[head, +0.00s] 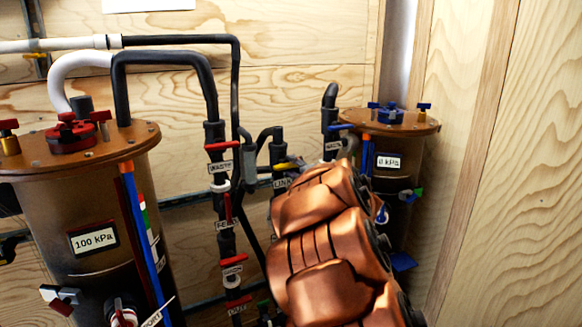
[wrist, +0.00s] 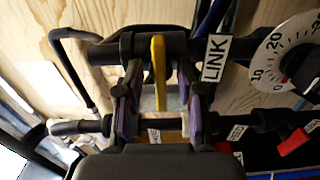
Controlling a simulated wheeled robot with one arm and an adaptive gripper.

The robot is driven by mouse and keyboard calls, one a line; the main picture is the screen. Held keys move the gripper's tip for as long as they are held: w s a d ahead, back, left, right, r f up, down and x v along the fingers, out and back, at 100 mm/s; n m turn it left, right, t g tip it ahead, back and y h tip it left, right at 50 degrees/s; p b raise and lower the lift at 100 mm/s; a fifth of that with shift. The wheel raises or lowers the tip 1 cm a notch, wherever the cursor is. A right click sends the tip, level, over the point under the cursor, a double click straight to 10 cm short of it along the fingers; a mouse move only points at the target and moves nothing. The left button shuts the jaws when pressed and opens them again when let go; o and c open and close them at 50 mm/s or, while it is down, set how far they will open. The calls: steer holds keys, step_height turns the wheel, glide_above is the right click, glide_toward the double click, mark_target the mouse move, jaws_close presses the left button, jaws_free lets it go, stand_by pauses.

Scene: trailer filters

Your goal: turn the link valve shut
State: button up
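The link valve's yellow handle (wrist: 158,75) shows in the wrist view on a black pipe beside a white LINK label (wrist: 214,58). It appears crosswise to the pipe in that picture. My gripper (wrist: 161,98) is open, with one purple-padded finger on each side of the handle and visible gaps between. I cannot tell how far the fingertips reach along the handle. In the head view a small part of the yellow handle (head: 286,166) shows above the LINK label (head: 282,183). My copper arm hides my gripper there.
A brown tank (head: 85,200) marked 100 kPa stands left, and another tank (head: 405,185) marked 0 kPa stands right. Black pipes with red-handled valves (head: 222,146) run close to the left of my arm. A round dial (wrist: 288,55) sits right in the wrist view.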

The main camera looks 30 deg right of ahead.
steer(key=s, duration=1)
steer(key=shift+s+a, duration=0.25)
steer(key=shift+a, duration=0.2)
steer(key=s+a+m+g+h+p, duration=0.1)
steer(key=s+m+g+h+p, duration=0.6)
steer(key=m, duration=0.6)
steer(key=s+a+f+m+g+y+p, duration=0.1)
steer(key=s+a+f+g+y, duration=0.1)
steer(key=s+a, duration=0.7)
steer(key=s+a+f+m+g+y+p, duration=0.1)
steer(key=s+a+f+g+y+p, duration=0.1)
steer(key=s+a+g, duration=0.4)
steer(key=s+a+f+m+g+y+p, duration=0.1)
steer(key=s+a+g+y, duration=0.3)
steer(key=s+a, duration=0.8)
steer(key=shift+s+f+m+g+y, duration=0.3)
steer(key=shift+s+f+m+g, duration=0.1)
steer(key=shift+s+f, duration=0.45)
